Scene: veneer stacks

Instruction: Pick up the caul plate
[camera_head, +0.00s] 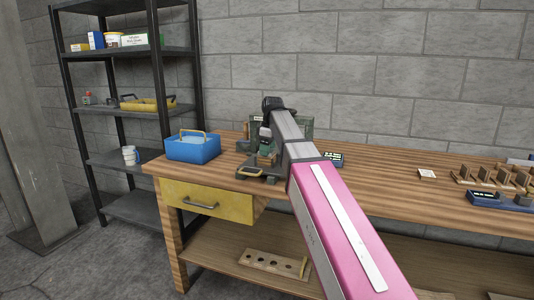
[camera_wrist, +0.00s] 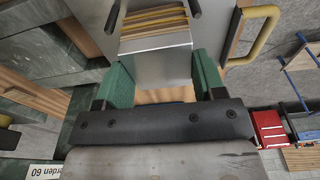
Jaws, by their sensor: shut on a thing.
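The caul plate (camera_wrist: 150,66) is a flat silver-grey plate in the wrist view. It lies between the two green fingers of my gripper (camera_wrist: 165,80), which are shut on its sides. A stack of thin wooden veneers (camera_wrist: 152,20) shows just beyond the plate, between two dark posts. I cannot tell whether the plate still touches the stack. In the head view my gripper (camera_head: 265,152) is low over a dark fixture (camera_head: 250,170) on the workbench. My arm hides part of it, and the plate is not clear there.
A blue tote (camera_head: 193,149) stands left of the fixture on the wooden workbench (camera_head: 400,185). A green block (camera_head: 308,127) is behind my arm. A yellow handle (camera_wrist: 262,30) shows beside the stack.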

